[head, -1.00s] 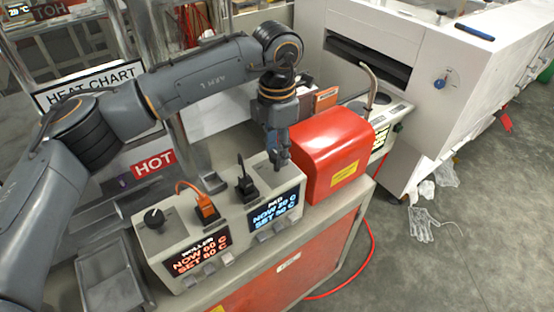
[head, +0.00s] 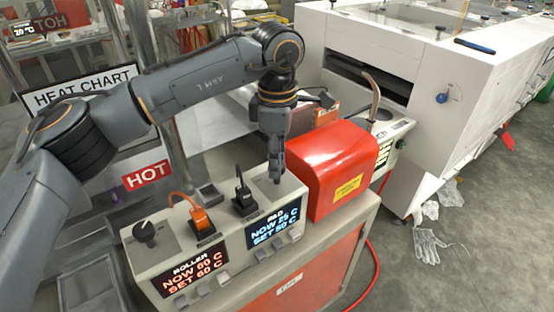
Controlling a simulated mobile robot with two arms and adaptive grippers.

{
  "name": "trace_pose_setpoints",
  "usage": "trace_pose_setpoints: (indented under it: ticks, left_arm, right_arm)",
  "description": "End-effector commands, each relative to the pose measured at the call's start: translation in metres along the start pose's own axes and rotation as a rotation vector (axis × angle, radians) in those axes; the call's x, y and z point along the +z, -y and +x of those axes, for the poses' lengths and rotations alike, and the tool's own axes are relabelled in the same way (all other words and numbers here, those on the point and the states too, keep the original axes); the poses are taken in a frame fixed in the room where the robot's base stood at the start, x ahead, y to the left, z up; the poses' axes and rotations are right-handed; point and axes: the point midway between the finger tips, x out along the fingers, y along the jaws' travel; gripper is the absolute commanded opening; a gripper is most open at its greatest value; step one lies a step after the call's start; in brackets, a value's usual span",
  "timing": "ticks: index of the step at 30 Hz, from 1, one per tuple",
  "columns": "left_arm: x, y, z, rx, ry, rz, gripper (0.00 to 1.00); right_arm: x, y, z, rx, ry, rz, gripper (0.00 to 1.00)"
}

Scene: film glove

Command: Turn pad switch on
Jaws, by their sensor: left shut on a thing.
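The heat control box (head: 225,250) has a roller side and a pad side. The lit blue PAD display (head: 273,228) is on its right front. My left gripper (head: 276,178) points down at the top of the pad side, right of a black plug (head: 243,198). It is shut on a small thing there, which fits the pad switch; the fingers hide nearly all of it. On the roller side are a black knob (head: 145,232), an orange plug (head: 203,222) and a lit orange ROLLER display (head: 192,275). My right gripper is out of view.
A red rounded housing (head: 335,165) stands close to the right of the gripper. A white machine (head: 400,80) is at the back right. A red hose (head: 372,270) and crumpled clear gloves (head: 430,245) lie on the floor.

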Motion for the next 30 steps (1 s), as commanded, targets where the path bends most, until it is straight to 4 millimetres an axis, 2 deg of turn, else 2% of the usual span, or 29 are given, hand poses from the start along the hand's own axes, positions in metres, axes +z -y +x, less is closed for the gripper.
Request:
trace_pose_setpoints:
  ticks: [15, 16, 18, 19, 30]
  left_arm:
    - [0.0002, -0.0001, -0.0003, 0.001, 0.0, 0.018, 0.01]
    - [0.0002, -0.0001, -0.0003, 0.001, 0.0, 0.018, 0.39]
    - [0.0001, -0.0001, -0.0003, 0.001, 0.0, 0.017, 0.53]
    - [0.0001, -0.0001, -0.0003, 0.001, 0.0, 0.017, 0.56]
    - [0.0002, -0.0005, -0.0058, 0.002, 0.0, 0.016, 0.56]
  right_arm:
    - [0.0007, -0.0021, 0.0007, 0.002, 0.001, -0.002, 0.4]
    - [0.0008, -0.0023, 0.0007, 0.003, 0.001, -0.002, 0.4]
    - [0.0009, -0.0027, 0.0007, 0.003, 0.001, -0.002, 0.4]
    - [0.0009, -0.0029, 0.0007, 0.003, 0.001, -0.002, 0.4]
    - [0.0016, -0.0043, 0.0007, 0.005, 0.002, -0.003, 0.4]
